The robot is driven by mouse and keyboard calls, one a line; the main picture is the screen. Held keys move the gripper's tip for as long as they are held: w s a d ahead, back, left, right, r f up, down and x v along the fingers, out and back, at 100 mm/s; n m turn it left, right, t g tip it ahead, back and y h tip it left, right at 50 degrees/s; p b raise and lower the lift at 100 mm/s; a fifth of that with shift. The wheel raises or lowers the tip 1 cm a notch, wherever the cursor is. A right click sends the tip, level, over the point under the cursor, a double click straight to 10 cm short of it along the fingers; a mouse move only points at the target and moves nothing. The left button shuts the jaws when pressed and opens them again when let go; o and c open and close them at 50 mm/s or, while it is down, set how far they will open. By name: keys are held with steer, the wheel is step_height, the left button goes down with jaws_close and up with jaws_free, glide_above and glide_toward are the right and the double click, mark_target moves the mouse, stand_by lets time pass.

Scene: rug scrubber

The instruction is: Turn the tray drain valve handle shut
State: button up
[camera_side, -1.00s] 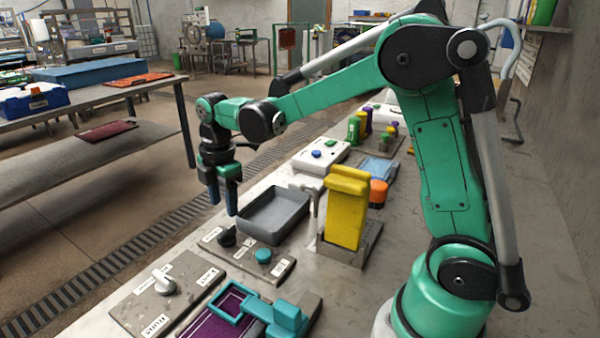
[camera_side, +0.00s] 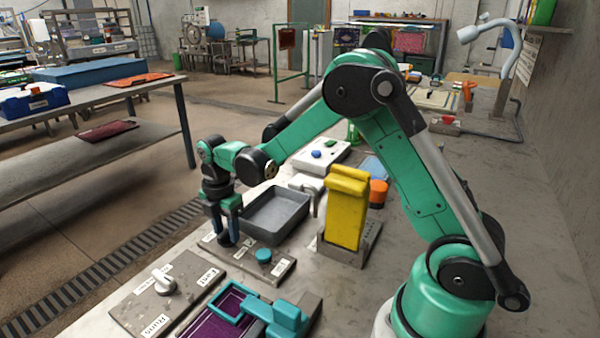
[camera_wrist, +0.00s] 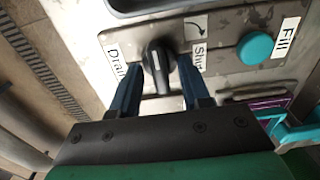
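The drain valve handle (camera_wrist: 157,62) is a dark knob on a grey panel, between a "Drain" label (camera_wrist: 117,60) on its left and a "Shut" label (camera_wrist: 199,57) on its right. Its long grip runs roughly up and down in the wrist view, between the two labels. My gripper (camera_wrist: 159,68) points down with one blue finger on each side of the handle. The fingers are apart, with small gaps beside the handle visible. In the side view my gripper (camera_side: 228,240) is low at the panel and mostly hides the handle.
A grey tray (camera_side: 277,216) stands just behind the panel. A teal "Fill" button (camera_side: 264,256) is to the handle's right. A yellow block (camera_side: 347,208) stands farther right. A panel with a white knob (camera_side: 163,281) and a teal-framed purple piece (camera_side: 212,312) lie in front.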

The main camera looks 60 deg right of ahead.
jaws_close()
steer(key=shift+m, duration=0.3)
steer(key=m, duration=0.3)
steer(key=shift+m, duration=0.3)
steer(key=m, duration=0.4)
steer(key=shift+m, duration=0.3)
steer(key=m, duration=0.4)
steer(key=shift+m, duration=2.5)
